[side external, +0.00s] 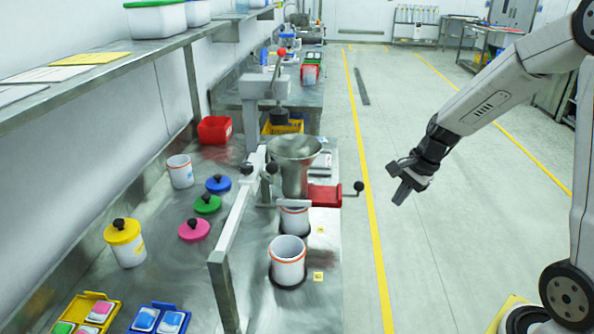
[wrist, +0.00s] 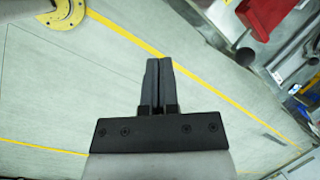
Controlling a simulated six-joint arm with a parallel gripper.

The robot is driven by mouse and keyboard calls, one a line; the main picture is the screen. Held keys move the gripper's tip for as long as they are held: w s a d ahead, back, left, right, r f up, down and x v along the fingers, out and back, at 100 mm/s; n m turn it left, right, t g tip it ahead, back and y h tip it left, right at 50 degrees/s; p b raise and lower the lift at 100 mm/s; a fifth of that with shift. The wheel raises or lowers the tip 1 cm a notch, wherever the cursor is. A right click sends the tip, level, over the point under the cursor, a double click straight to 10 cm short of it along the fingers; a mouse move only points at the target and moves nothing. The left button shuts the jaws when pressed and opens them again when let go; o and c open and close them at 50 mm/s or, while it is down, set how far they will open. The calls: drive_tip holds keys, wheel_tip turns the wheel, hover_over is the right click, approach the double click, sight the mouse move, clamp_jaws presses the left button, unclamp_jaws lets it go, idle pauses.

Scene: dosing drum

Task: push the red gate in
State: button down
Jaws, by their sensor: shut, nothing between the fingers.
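The red gate (side external: 324,195) sticks out to the right from under the metal hopper (side external: 294,165) on the bench. A rod with a dark round knob (side external: 359,187) extends from its right side. In the wrist view part of the red gate (wrist: 265,14) shows at the top right, with its dark knob (wrist: 245,57) below it. My gripper (side external: 401,195) is to the right of the knob, apart from it, over the floor beyond the bench edge. Its fingers (wrist: 158,75) are together and empty. A white cup with an orange rim (side external: 294,220) stands below the hopper.
Another white cup (side external: 287,262) stands nearer on the bench, beside a metal rail (side external: 235,225). Coloured lids (side external: 208,204), a yellow-lidded jar (side external: 125,242) and a red bin (side external: 215,130) are at the left. The space between my gripper and the knob looks clear.

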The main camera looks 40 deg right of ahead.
drive_tip(key=w+d+r+m+t, duration=0.1)
drive_tip(key=d+m+t, duration=0.1)
drive_tip(key=d+m, duration=0.3)
drive_tip(key=w+d+r+m+t+y, duration=0.1)
drive_tip(key=w+d+r+m, duration=0.1)
drive_tip(key=d+m, duration=0.4)
drive_tip(key=shift+w+d+r+m+t+y, duration=0.15)
drive_tip(key=shift+d+m+t+y, duration=0.2)
drive_tip(key=shift+d, duration=0.2)
drive_tip(key=w+a+r+x, duration=0.1)
drive_tip(key=x, duration=1.2)
drive_tip(key=shift+w+r, duration=0.25)
drive_tip(key=shift+w, duration=0.1)
